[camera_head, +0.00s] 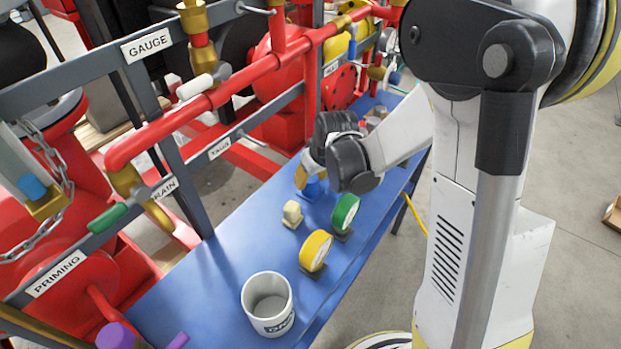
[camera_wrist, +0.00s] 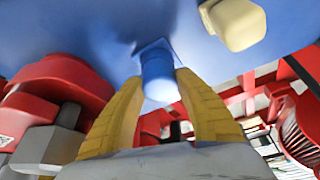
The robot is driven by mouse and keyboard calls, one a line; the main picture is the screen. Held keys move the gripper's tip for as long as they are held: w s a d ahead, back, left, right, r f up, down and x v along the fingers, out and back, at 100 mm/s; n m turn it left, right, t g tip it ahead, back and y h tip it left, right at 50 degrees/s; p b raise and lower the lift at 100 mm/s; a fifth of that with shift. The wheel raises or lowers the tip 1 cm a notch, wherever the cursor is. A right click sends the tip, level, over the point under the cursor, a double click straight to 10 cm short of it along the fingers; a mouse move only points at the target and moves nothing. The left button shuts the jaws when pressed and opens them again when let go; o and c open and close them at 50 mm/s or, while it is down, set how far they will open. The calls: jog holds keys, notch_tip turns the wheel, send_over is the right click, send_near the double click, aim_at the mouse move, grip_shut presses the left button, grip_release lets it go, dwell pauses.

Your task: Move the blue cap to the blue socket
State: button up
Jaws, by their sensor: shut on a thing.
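A blue cylinder, which looks like the blue cap (camera_head: 312,188), is low over the blue bench in the head view, partly hidden by my gripper. In the wrist view the blue cap (camera_wrist: 158,78) is between my two yellow fingers, above a blue square base (camera_wrist: 152,47). I cannot tell whether it rests on that base. My gripper (camera_head: 311,178) is shut on the cap, and its fingers (camera_wrist: 160,88) show on both sides of it. Another blue piece (camera_head: 32,187) sits on a brass fitting at far left. I cannot tell which part is the blue socket.
A cream block (camera_head: 292,213), a green roll (camera_head: 345,212) and a yellow roll (camera_head: 316,250) stand close by on the blue bench (camera_head: 215,285). A white mug (camera_head: 268,305) stands nearer. Red pipework (camera_head: 200,105) and grey rails run along the bench's left side.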

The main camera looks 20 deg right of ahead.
jog(key=o, duration=1.3)
jog(key=shift+r, duration=0.1)
jog(key=v, duration=1.2)
jog(key=shift+s, duration=0.1)
jog(key=s+r+m+t, duration=0.1)
jog(key=s+r, duration=0.1)
jog(key=s, duration=0.3)
jog(key=s+r+t, duration=0.1)
jog(key=s, duration=0.4)
jog(key=s+a+r+m+t+h, duration=0.1)
jog(key=s+r, duration=0.1)
jog(key=s, duration=0.3)
jog(key=shift+s+r+m, duration=0.2)
jog(key=shift+r+m, duration=0.1)
